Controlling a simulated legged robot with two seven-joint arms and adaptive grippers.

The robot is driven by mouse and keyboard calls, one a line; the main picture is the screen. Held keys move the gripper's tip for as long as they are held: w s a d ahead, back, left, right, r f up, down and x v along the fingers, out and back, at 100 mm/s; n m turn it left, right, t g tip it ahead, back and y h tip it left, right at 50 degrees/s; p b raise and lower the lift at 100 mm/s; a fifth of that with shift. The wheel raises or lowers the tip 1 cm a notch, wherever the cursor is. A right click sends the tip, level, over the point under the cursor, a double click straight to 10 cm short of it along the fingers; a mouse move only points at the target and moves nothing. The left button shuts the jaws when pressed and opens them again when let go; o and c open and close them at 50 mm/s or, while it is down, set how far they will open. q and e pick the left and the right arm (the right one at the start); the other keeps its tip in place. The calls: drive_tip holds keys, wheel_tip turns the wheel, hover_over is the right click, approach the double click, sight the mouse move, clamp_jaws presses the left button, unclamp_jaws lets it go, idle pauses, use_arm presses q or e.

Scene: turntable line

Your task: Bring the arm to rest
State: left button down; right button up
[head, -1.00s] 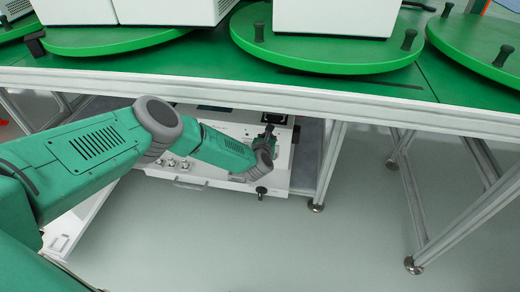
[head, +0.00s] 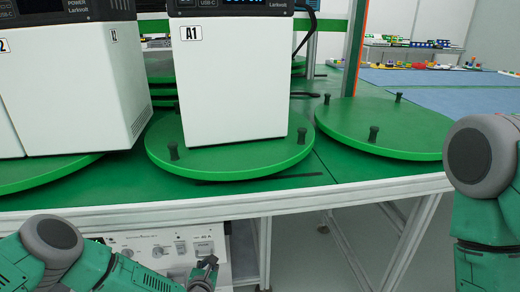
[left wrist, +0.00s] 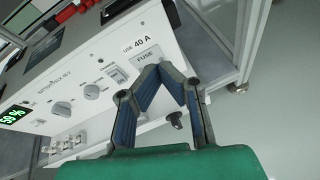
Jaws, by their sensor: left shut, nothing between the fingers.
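My left arm comes in from the lower left of the head view, and its gripper (head: 206,272) is at the bottom edge, in front of a white panel under the table. In the left wrist view the left gripper's fingertips (left wrist: 161,70) meet with nothing between them. They overlap the white panel (left wrist: 115,70) just below its FUSE label (left wrist: 146,55); I cannot tell how far off the panel is. A dark knob (left wrist: 174,120) shows beyond, between the finger links. My right arm (head: 482,165) shows at the right edge, its gripper out of view.
A white box marked A1 (head: 233,85) stands on a green turntable (head: 230,163). An empty turntable (head: 385,128) with dark pegs is to its right. The table's front rail (head: 310,198) runs above my left gripper. Open floor shows at the wrist view's right.

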use_arm(q)
drive_tip(key=s+d+m+g+h, duration=0.2)
drive_tip(key=s+d+m+h, duration=0.2)
drive_tip(key=s+d+m, duration=0.45)
drive_tip(key=s+a+f+m+g, duration=0.15)
drive_tip(key=s+m+g, duration=0.25)
drive_tip(key=s+m, duration=0.5)
drive_tip(key=s+a+m+g, duration=0.3)
drive_tip(key=s+m, duration=0.5)
drive_tip(key=s, duration=0.2)
drive_tip(key=s+a+r+m+g+y, duration=0.3)
drive_tip(key=s+a+r+m+g, duration=0.15)
drive_tip(key=s+a+m, duration=0.55)
wheel_tip(320, 180, up, 14)
drive_tip(key=s+a+p, duration=0.2)
drive_tip(key=p, duration=1.1)
drive_tip(key=shift+a+t, duration=0.1)
drive_tip(key=shift+t, duration=0.15)
